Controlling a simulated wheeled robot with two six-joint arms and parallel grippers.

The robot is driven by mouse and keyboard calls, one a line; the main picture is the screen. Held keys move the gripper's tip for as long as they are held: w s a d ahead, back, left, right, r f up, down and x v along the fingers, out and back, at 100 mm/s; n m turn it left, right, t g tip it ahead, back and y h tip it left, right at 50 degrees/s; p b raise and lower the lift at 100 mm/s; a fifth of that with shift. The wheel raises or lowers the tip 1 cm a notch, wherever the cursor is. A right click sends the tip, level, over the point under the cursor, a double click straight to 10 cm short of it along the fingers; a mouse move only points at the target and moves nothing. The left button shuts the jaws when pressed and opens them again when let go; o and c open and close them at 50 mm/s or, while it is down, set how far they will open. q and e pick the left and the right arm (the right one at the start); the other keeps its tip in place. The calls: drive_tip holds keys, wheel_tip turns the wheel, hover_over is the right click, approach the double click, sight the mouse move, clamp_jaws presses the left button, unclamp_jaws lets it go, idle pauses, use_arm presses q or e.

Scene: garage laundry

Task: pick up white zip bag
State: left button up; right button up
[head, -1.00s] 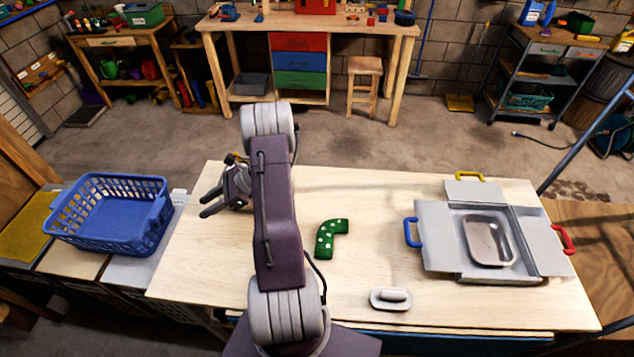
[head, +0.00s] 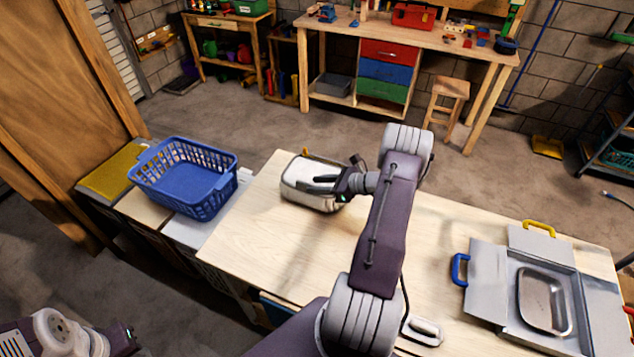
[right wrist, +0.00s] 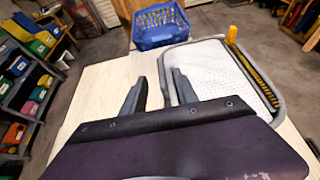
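The white zip bag (head: 302,192) lies near the far left corner of the table, with a grey edge and a yellow zip pull. It also shows in the right wrist view (right wrist: 222,68). My right gripper (head: 322,183) is open at the bag's near right side. In the right wrist view its open fingers (right wrist: 159,76) are close to the bag's left edge, one apart from it and one by the rim; contact cannot be told. My left arm's end (head: 122,340) is at the lower left of the head view; its fingers cannot be made out.
A blue laundry basket (head: 190,178) stands beyond the table's left edge. A grey case (head: 487,275) with a metal tray (head: 543,300) lies open on the right. A small grey-white handled object (head: 425,330) is near the front edge. The table's left part is clear.

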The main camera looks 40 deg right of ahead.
sight(306, 183)
drive_tip(key=p+x, duration=0.1)
drive_tip(key=x, duration=0.4)
drive_tip(key=shift+d+r, duration=0.1)
clamp_jaws()
drive_tip(key=shift+r, duration=0.1)
idle(1.1)
